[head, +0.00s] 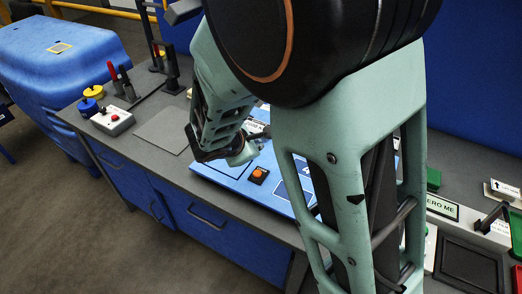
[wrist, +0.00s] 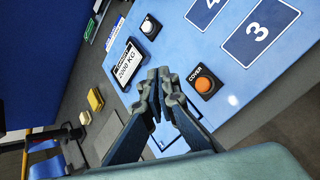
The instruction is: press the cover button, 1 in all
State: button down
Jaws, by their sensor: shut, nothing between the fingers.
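The cover button (wrist: 202,84) is an orange round cap on a black square base, labelled COVER, on a light blue panel (wrist: 275,75). In the head view the orange button (head: 259,173) shows near the panel's front edge, just left of my arm. My gripper (wrist: 162,76) is shut and empty. In the wrist view its fingertips appear left of the orange button, in front of the panel's edge and below the 2000 KG display (wrist: 126,64). I see no contact with the button. In the head view my arm hides much of the panel.
A white button (wrist: 150,26) sits on the panel beyond the display. Left on the bench are a grey box with a red button (head: 113,119), a yellow-and-blue part (head: 92,97) and upright clamps (head: 123,80). A black tray (head: 470,265) lies at the right. A flat grey plate (head: 165,130) is bare.

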jog(key=shift+f, duration=0.1)
jog(key=b, duration=0.7)
send_over(257, 174)
notch_tip(257, 174, down, 8)
jog(key=shift+s+r, duration=0.1)
jog(key=shift+f+b, duration=0.35)
jog(key=shift+f, duration=0.05)
dwell(0.9)
jog(key=shift+f+b, duration=0.45)
jog(key=shift+b, duration=0.2)
jog(key=shift+f+b, duration=0.5)
jog(key=shift+b, duration=0.1)
dwell(0.5)
dwell(0.4)
jog(key=shift+r+p, duration=0.65)
jog(key=shift+r, duration=0.3)
jog(key=shift+r, duration=0.1)
